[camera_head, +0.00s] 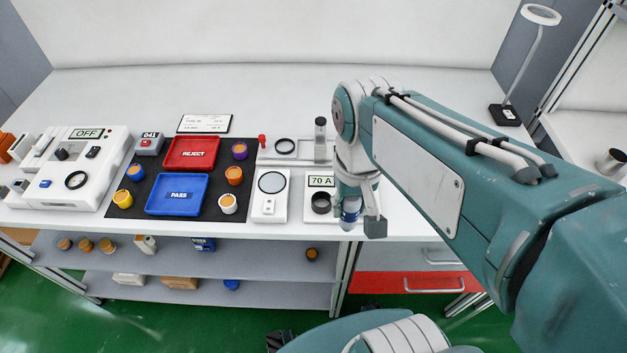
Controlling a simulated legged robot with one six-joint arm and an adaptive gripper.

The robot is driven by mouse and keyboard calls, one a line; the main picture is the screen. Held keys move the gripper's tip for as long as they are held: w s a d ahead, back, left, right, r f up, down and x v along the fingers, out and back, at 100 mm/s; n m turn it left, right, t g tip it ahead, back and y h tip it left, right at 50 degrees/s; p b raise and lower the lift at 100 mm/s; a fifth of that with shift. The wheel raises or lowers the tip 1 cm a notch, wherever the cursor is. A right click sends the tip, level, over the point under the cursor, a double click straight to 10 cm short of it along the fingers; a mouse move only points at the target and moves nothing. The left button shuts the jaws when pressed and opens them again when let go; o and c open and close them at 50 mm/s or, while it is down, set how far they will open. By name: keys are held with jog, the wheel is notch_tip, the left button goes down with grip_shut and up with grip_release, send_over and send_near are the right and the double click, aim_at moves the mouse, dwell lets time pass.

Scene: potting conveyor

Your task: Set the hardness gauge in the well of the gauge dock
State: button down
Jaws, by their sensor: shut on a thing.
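The gauge dock (311,213) is a white block near the front edge of the bench, with a "70 A" display and a dark round well (321,203). The well looks empty. My gripper (358,218) points down just right of the dock and is shut on a small upright cylinder with a blue and white body, which I take to be the hardness gauge (350,212). The gauge's upper part is hidden by the gripper. It overlaps the dock's right side in this view; its height above the bench cannot be told.
Further left are a red REJECT tray (191,141), a blue PASS tray (177,208) and several small pots.

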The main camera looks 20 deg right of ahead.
jog(key=shift+w+f, duration=3.3)
jog(key=shift+w, duration=0.2)
jog(key=shift+w+f, duration=3.25)
jog(key=shift+w, duration=0.2)
jog(key=shift+c, duration=1.5)
grip_release()
jog(key=shift+f, duration=0.1)
